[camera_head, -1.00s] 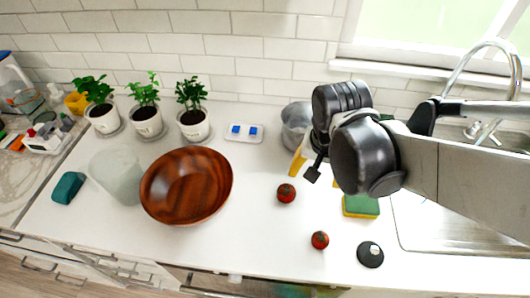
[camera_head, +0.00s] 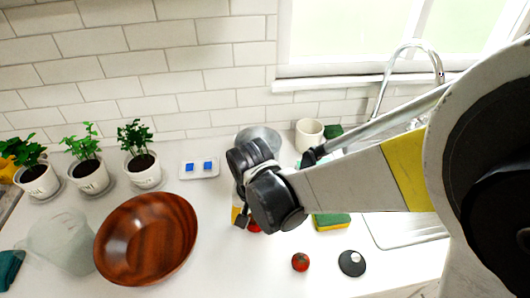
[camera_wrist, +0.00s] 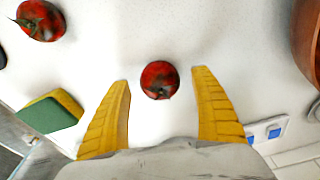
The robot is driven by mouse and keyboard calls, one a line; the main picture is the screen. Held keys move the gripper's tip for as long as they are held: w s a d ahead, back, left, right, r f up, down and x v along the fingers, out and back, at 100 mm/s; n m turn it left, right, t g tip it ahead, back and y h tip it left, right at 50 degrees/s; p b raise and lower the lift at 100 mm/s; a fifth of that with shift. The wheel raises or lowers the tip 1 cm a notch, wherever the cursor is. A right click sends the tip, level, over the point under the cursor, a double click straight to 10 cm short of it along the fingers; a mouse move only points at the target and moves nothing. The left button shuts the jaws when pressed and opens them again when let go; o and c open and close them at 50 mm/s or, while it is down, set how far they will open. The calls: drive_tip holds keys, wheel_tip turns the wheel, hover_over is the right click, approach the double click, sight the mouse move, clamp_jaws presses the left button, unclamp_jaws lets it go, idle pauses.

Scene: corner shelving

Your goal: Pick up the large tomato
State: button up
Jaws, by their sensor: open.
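Two red tomatoes lie on the white counter. One tomato (camera_wrist: 160,80) shows between the fingertips in the wrist view; in the head view only a bit of its red (camera_head: 254,228) shows below my gripper. The other tomato (camera_head: 300,262) lies nearer the counter front, and shows at the upper left of the wrist view (camera_wrist: 40,20). I cannot tell firmly which is larger. My gripper (camera_wrist: 163,77) is open, its yellow fingers spread to either side of the first tomato, not visibly touching it. In the head view my wrist hides most of the gripper.
A green-yellow sponge (camera_head: 331,221) and a round black object (camera_head: 352,263) lie to the right. A wooden bowl (camera_head: 146,240) stands to the left. Behind are a metal pot (camera_head: 258,136), a white cup (camera_head: 309,134) and a small tray with blue pieces (camera_head: 199,168).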

drive_tip(key=shift+w+f, duration=0.1)
drive_tip(key=shift+f, duration=0.45)
drive_tip(key=shift+r, duration=0.1)
drive_tip(key=c, duration=1.3)
wheel_tip(320, 180, up, 4)
drive_tip(key=shift+p, duration=1.05)
drive_tip(key=w+d+r+p, duration=0.1)
drive_tip(key=d+r, duration=0.1)
drive_tip(key=d, duration=0.1)
drive_tip(key=w+d+r+p, duration=0.1)
drive_tip(key=w+d+r, duration=0.1)
drive_tip(key=d, duration=0.2)
drive_tip(key=w+d+r+p, duration=0.1)
drive_tip(key=w+d+r, duration=0.1)
drive_tip(key=d+r, duration=0.1)
drive_tip(key=shift+d, duration=0.3)
